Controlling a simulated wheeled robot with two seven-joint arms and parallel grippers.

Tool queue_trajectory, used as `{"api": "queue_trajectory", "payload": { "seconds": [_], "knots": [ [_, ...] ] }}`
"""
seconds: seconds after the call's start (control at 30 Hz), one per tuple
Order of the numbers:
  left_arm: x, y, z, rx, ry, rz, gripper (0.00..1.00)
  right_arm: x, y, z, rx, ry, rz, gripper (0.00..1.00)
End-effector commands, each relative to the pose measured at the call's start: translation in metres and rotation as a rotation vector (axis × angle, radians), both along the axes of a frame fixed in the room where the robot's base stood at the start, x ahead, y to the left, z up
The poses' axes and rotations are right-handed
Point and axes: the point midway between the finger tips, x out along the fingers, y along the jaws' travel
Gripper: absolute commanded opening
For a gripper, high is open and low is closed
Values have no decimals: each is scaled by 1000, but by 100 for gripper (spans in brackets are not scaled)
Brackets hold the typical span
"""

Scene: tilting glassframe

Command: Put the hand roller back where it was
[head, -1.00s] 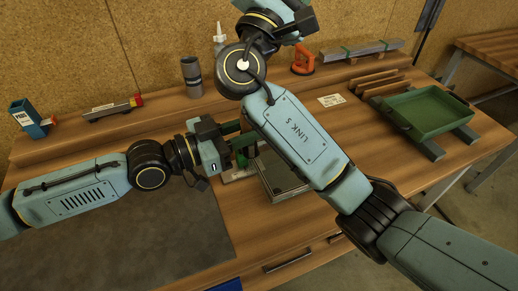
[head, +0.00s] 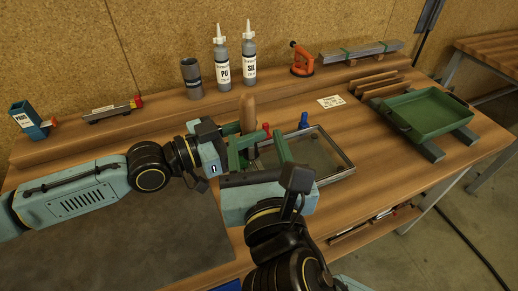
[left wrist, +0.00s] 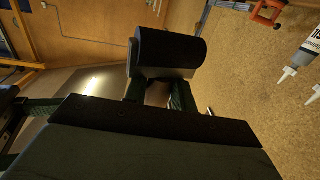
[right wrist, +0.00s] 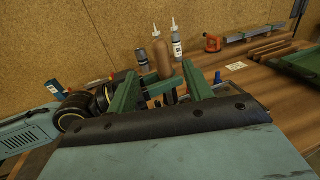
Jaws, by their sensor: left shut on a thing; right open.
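The hand roller shows its wooden handle (head: 248,113), roughly upright, at my left gripper (head: 236,134). In the left wrist view its dark cylindrical drum (left wrist: 168,52) sits just beyond the fingers. My left gripper is shut on the roller; the exact grip point is partly hidden. My right gripper (head: 260,143) is open and empty, its green fingers pointing away from me, just in front of the roller. In the right wrist view the handle (right wrist: 162,52) appears between and beyond the open fingers. I cannot tell whether they touch it.
A glass frame (head: 345,156) lies right of the grippers, with red and blue pieces beside it. Two bottles (head: 222,68) and a grey cylinder (head: 191,78) stand behind. A green tray (head: 432,112) is at right. Bare wood lies between frame and tray.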

Motion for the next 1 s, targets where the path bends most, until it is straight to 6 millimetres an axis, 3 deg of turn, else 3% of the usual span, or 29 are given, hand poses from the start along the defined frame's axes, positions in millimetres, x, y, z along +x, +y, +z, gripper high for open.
{"api": "queue_trajectory", "payload": {
  "seconds": [0.3, 0.5, 0.7, 1.0],
  "knots": [
    [0, 0, 1, -1, -2, 0, 0, 61, 9, 1, 1, -3, -4, 51],
    [0, 0, 1, -1, -2, 0, 0, 90, 14, 1, 2, -3, -4, 51],
    [0, 0, 1, -1, -2, 0, 0, 104, 16, 1, 3, -2, -4, 51],
    [0, 0, 1, -1, -2, 0, 0, 106, 17, 1, 3, -2, -3, 51]
  ]
}}
